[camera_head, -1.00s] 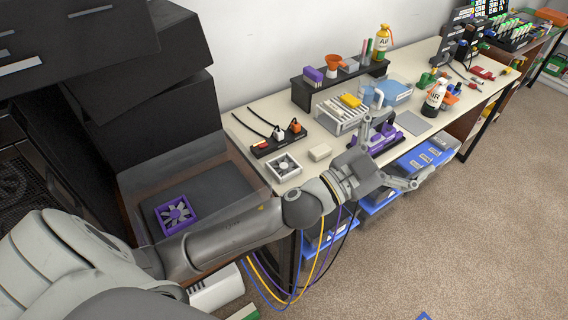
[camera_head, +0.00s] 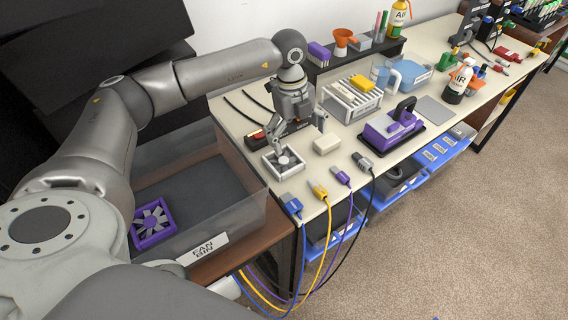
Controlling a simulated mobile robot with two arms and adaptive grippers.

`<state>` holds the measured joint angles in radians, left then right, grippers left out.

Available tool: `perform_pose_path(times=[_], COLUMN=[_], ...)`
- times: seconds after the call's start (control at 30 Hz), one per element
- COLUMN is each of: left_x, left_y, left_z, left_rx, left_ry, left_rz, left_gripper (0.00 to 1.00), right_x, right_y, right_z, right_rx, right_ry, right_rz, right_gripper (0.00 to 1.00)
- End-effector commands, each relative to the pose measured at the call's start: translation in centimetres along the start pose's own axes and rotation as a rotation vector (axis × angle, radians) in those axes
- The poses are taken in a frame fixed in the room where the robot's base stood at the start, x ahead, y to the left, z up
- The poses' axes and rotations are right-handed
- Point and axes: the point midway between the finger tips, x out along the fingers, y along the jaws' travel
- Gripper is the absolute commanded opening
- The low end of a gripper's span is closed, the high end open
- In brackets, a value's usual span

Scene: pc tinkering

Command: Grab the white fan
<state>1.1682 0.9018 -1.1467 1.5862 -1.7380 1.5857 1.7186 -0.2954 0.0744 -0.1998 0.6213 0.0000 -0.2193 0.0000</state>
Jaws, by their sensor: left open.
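The white fan (camera_head: 284,163) is a square white frame with a grey rotor, lying flat on the left end of the cream workbench. My left gripper (camera_head: 298,140) points down right over it, with its fingers spread. One finger reaches down at the fan's far left side; the other hangs to the right, above the bench. The fan lies on the bench, and I cannot tell whether a finger touches it. My right gripper is not in view.
A clear fan bin (camera_head: 214,249) with a purple fan (camera_head: 153,224) stands left of the bench. A white block (camera_head: 327,145) sits right of the white fan. Cable plugs (camera_head: 319,190) line the front edge.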

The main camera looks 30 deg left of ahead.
Motion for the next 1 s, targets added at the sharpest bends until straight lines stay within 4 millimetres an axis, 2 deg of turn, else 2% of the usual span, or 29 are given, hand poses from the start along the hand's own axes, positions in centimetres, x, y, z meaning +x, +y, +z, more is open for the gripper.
perform_pose_path(times=[0.03, 0.1, 0.2, 0.4, 0.67, 0.9, 1.0], left_x=[0.2, 0.0, 0.7, 3.7, 5.9, 9.4, 10.2], left_y=[0.8, 1.5, 2.1, 2.4, 2.5, 3.0, 3.0], left_z=[1.5, 2.7, 3.5, 3.7, 3.8, 3.9, 4.0], left_rx=[-0.034, -0.066, -0.087, -0.086, -0.084, -0.084, -0.084], left_ry=[-0.04, -0.075, -0.095, -0.095, -0.093, -0.092, -0.093], left_rz=[0.027, 0.055, 0.075, 0.077, 0.075, 0.074, 0.072], left_gripper=[1.0, 1.0, 1.0, 1.0, 1.0, 1.0, 1.0], right_x=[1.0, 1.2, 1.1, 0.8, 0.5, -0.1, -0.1], right_y=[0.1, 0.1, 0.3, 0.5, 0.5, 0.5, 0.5], right_z=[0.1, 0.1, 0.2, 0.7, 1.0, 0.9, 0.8], right_rx=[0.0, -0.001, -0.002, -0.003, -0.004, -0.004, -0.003], right_ry=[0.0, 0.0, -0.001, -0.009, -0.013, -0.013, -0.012], right_rz=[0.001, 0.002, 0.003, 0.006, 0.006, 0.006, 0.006], right_gripper=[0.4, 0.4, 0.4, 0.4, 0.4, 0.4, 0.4])
